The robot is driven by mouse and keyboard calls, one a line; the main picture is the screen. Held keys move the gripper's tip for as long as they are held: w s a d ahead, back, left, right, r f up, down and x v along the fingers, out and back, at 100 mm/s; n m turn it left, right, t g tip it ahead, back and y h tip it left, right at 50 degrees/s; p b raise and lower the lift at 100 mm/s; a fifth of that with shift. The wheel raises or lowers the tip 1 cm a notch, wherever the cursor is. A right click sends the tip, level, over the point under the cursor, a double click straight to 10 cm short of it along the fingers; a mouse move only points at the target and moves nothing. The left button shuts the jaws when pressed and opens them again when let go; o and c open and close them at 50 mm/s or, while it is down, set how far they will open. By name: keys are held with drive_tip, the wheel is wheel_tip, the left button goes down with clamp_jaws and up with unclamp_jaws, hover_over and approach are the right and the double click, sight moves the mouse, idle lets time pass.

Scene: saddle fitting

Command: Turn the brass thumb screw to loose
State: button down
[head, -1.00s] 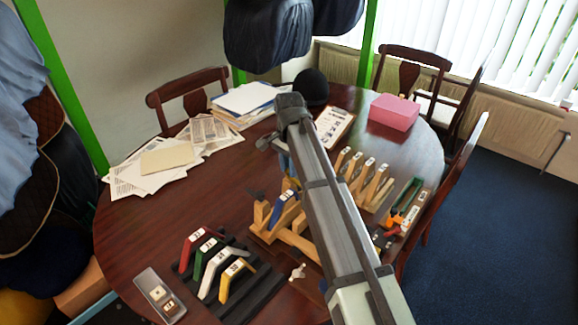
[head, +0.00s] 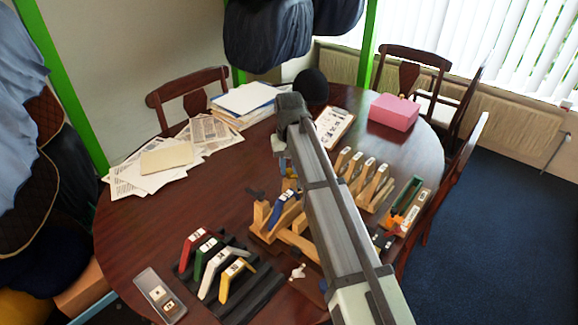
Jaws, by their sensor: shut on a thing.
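My gripper (head: 288,174) is low over the wooden stand (head: 263,232) in the middle of the table, largely hidden by my own arm. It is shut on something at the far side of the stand. The brass thumb screw cannot be made out; my gripper and arm cover that spot. A blue saddle piece (head: 284,208) with a white label sits on the stand, just below my gripper in the picture. A dark lever-like part (head: 255,192) shows at the stand's left post.
A black rack (head: 250,296) with red, green, white and yellow pieces stands front left, beside a small grey tray (head: 153,291). Wooden holders (head: 372,185) and a tool tray (head: 410,205) are right of my arm. Papers (head: 150,172) and a pink box (head: 394,112) lie farther back.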

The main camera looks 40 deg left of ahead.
sight(289, 170)
drive_tip(key=n, duration=0.5)
drive_tip(key=shift+n, duration=0.4)
idle(0.4)
drive_tip(key=c, duration=0.9)
unclamp_jaws()
drive_tip(key=shift+r, duration=0.1)
wheel_tip(289, 170, up, 14)
drive_tip(key=shift+f, duration=0.2)
